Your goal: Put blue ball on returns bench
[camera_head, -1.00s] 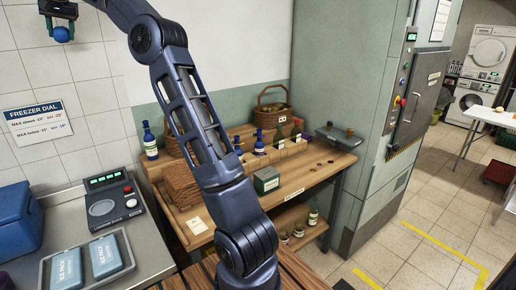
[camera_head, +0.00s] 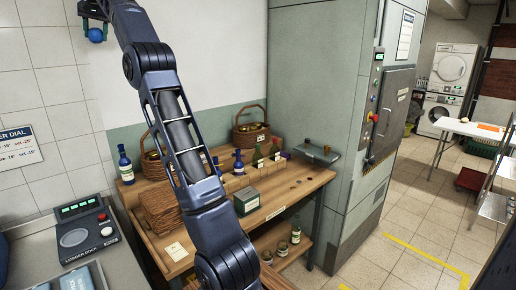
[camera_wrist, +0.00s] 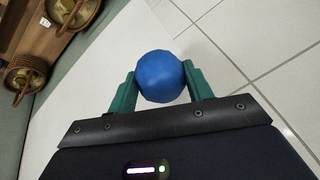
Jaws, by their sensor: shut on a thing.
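The blue ball (camera_head: 96,35) is held high in front of the white wall at the upper left of the head view. My gripper (camera_head: 94,22) is shut on it. In the wrist view the ball (camera_wrist: 161,76) sits between the two green fingers of my gripper (camera_wrist: 160,82). A wooden bench (camera_head: 293,188) stands below my arm, with a small label on its front edge too small to read. I cannot tell whether it is the returns bench. My arm hides part of its top.
The bench holds blue and green bottles, wicker baskets (camera_head: 250,132) and a dark green box (camera_head: 247,201). A counter with a scale-like device (camera_head: 88,231) is at left. A tall grey cabinet (camera_head: 316,90) stands at right. A white table (camera_head: 470,129) is beyond open tiled floor.

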